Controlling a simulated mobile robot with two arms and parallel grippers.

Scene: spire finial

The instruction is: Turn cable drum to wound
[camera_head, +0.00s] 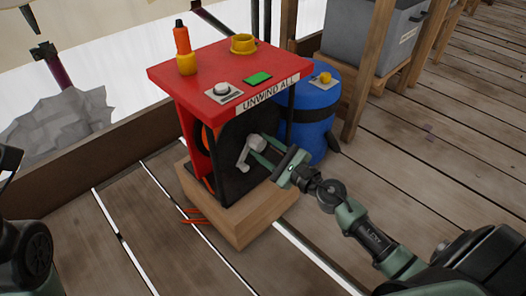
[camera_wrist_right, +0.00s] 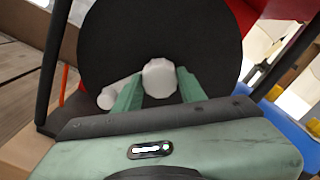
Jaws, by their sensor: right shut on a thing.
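The cable drum (camera_head: 231,162) has a dark round face and sits upright in a red-topped stand. A pale grey crank (camera_head: 245,155) is on its face, its lower end angled down and left. My right gripper (camera_head: 259,150) reaches in from the right and is shut on the crank. In the right wrist view, the gripper's green fingers (camera_wrist_right: 158,92) stand on both sides of the crank's pale knob (camera_wrist_right: 159,76), in front of the dark drum face (camera_wrist_right: 190,35). Part of my left arm shows at the left edge; its gripper is not in view.
A blue barrel (camera_head: 312,110) stands close behind. Plank floor is open at right.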

